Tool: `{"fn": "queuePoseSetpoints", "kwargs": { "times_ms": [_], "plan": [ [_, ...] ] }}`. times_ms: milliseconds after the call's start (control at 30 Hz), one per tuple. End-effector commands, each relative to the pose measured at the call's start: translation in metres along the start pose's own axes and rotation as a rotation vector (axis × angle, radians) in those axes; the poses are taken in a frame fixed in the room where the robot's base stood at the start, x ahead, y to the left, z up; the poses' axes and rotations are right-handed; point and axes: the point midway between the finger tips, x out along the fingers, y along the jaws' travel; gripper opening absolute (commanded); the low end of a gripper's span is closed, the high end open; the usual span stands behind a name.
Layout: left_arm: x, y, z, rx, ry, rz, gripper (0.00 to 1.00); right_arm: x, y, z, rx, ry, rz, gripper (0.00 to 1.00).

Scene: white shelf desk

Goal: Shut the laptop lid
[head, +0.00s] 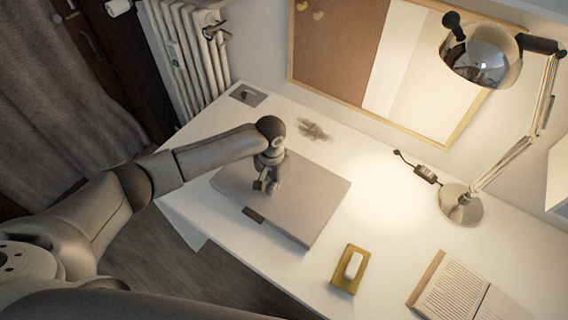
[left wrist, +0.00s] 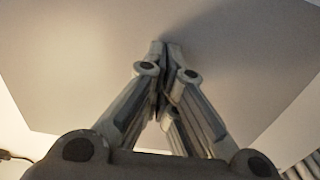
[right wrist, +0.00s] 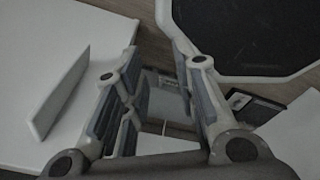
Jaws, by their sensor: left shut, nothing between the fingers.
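The grey laptop (head: 310,205) lies on the white desk with its lid down, flat or nearly flat. Whether a thin gap is left under the lid, I cannot tell. A small dark rectangle (head: 253,214) shows at its front edge. My left gripper (head: 264,188) is over the lid, pointing down, shut and empty. In the left wrist view the fingertips (left wrist: 164,47) are together at the grey lid (left wrist: 90,60), touching it or very close. My right gripper (right wrist: 157,50) shows only in the right wrist view, with its fingers apart and nothing between them.
A lamp (head: 462,203) stands on the right of the white desk (head: 395,255). A yellow dish (head: 341,280) with a white piece lies right of the laptop. An open book (head: 450,290) lies at the front right. A radiator (head: 185,60) stands behind the desk's left end.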

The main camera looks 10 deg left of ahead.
Motion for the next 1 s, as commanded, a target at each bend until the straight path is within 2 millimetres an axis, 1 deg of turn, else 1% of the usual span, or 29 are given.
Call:
{"fn": "queuePoseSetpoints", "kwargs": {
  "times_ms": [33, 100, 800, 900, 1000],
  "plan": [
    [-0.007, 0.0, 0.0, 0.0, 0.0, 0.0, 0.0, -0.007, 0.0, -0.001, 0.0, 0.0, 0.0, 0.27],
    [-0.013, 0.0, 0.0, 0.0, 0.0, 0.0, 0.0, -0.014, 0.0, -0.001, 0.0, 0.0, 0.0, 0.27],
    [-0.061, 0.001, 0.0, -0.001, -0.001, 0.001, 0.0, -0.07, 0.001, -0.006, 0.0, 0.0, 0.0, 0.27],
    [-0.066, 0.0, 0.0, 0.0, -0.001, 0.0, 0.0, -0.076, 0.001, -0.007, 0.0, 0.0, 0.0, 0.27],
    [-0.067, 0.0, 0.0, 0.0, -0.001, 0.0, 0.0, -0.077, 0.001, -0.007, 0.0, 0.0, 0.0, 0.27]
  ]
}}
